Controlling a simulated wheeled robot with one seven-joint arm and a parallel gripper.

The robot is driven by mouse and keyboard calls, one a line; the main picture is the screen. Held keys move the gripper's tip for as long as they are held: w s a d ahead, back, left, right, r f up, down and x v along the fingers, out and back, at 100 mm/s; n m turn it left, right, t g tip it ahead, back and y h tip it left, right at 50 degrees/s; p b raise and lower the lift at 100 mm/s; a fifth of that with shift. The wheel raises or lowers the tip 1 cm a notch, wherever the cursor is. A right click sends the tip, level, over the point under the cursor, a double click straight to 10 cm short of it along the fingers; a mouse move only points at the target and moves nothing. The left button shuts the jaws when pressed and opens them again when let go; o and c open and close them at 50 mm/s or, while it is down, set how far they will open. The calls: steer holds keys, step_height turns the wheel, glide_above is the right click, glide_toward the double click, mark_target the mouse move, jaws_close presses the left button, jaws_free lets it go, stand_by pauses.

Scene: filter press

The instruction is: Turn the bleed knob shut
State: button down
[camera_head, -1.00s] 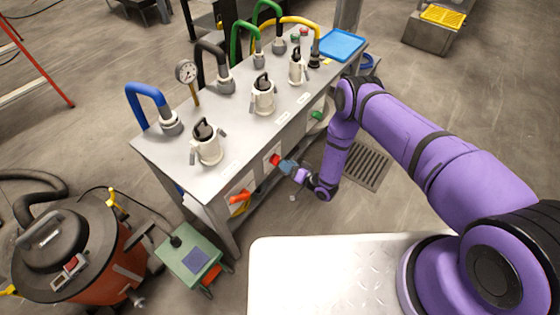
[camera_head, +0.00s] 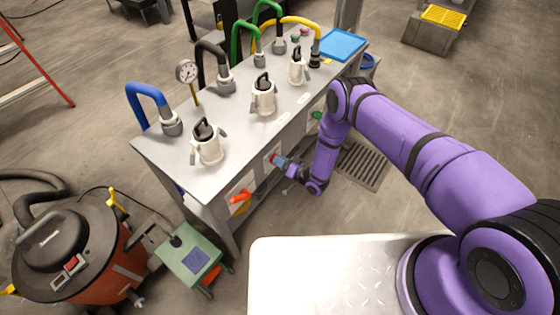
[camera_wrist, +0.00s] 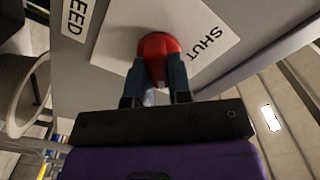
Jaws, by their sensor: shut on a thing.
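The bleed knob is red and sits on a white plate marked "SHUT" on the bench's front face; the red knob (camera_wrist: 158,50) and the plate (camera_wrist: 205,32) are close up in the wrist view. My gripper (camera_wrist: 158,75) has a dark finger on each side of the knob and is shut on it. In the head view my gripper (camera_head: 283,164) is at the front panel, with a bit of the red knob (camera_head: 274,158) showing at its tip. The knob's pointer is mostly hidden by the fingers.
An orange-red handle (camera_head: 240,196) is left of my gripper on the same front face, and a green knob (camera_head: 317,115) is to the right. White canisters and hoses stand on the bench top (camera_head: 200,174). A green box (camera_head: 190,255) and a vacuum (camera_head: 75,250) stand at lower left.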

steer(key=shift+n, duration=0.3)
steer(key=n, duration=1.7)
steer(key=shift+s+a, duration=0.25)
steer(key=shift+s, duration=0.1)
steer(key=shift+n, duration=0.3)
steer(key=c, duration=1)
jaws_free()
steer(key=shift+c, duration=0.2)
